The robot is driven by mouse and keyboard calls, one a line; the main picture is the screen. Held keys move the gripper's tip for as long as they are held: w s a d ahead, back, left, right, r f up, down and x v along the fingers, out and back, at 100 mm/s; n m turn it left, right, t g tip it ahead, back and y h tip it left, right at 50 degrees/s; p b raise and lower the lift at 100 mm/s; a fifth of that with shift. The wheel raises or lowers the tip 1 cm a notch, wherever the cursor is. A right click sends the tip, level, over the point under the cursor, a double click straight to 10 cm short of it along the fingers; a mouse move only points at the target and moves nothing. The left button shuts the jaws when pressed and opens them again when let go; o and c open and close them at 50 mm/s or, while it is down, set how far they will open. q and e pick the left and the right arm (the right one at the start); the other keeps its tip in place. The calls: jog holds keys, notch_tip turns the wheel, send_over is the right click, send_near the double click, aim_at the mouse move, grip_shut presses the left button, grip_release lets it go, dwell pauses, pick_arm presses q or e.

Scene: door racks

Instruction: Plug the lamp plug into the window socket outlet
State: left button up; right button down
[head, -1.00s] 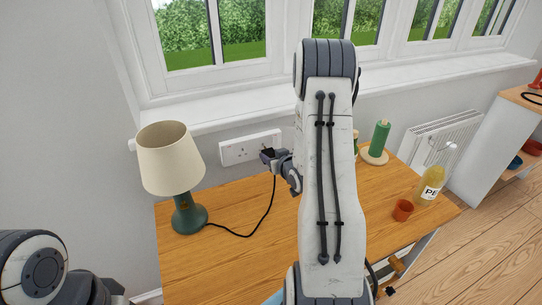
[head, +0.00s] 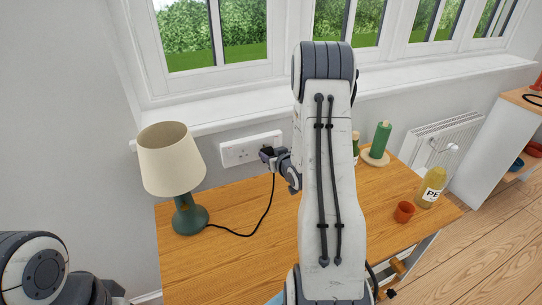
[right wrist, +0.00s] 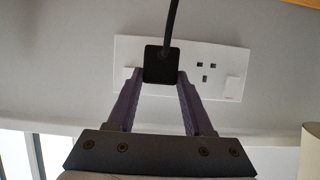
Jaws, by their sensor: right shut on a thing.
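The white double window socket outlet (head: 240,152) is on the wall below the window sill. In the right wrist view the outlet (right wrist: 215,70) shows upside down, with one set of holes bare. My right gripper (head: 267,154) is shut on the black lamp plug (right wrist: 159,64), held between both fingertips in front of the other socket and covering it. I cannot tell whether its pins touch or enter the holes. The black cord (head: 268,205) runs from the plug down to the lamp (head: 189,212), which has a green base and cream shade. My left gripper is not in view.
The wooden table (head: 220,265) has free room around the cord. A green candle (head: 381,140), an orange cup (head: 404,212) and a yellow bottle (head: 432,187) stand to the right of my arm. A radiator (head: 440,142) and a white shelf unit (head: 498,160) are farther right.

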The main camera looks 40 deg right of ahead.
jog(key=shift+w+d, duration=0.25)
jog(key=shift+w, duration=0.75)
jog(key=shift+c, duration=1.1)
grip_release()
jog(key=shift+s, duration=0.1)
jog(key=b+v, duration=0.1)
jog(key=v, duration=0.9)
jog(key=shift+s+a, duration=0.1)
